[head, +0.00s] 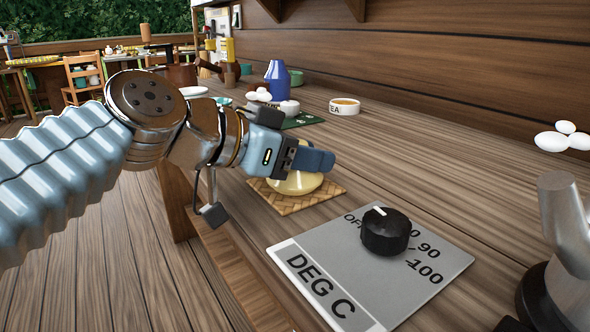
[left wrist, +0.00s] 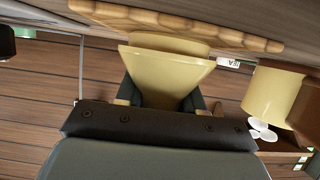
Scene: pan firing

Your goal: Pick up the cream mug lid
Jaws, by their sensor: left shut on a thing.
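The cream mug lid (head: 295,183) is a pale yellow rounded piece at the woven mat (head: 327,192), partly hidden behind my left gripper (head: 316,161). In the left wrist view the cream piece (left wrist: 165,75) is wide at the mat side and narrows toward my gripper. The blue-grey fingers of my left gripper, also in the left wrist view (left wrist: 165,103), are closed on it from both sides. I cannot tell whether it touches the mat. My right gripper does not show.
A grey panel (head: 300,250) marked DEG C with a black knob (head: 386,232) lies in front of the mat. A grey metal shape (head: 568,225) stands at the right edge. Farther back are a blue vase (head: 277,80) and a white bowl (head: 344,106). A cream cylinder (left wrist: 272,105) shows in the left wrist view.

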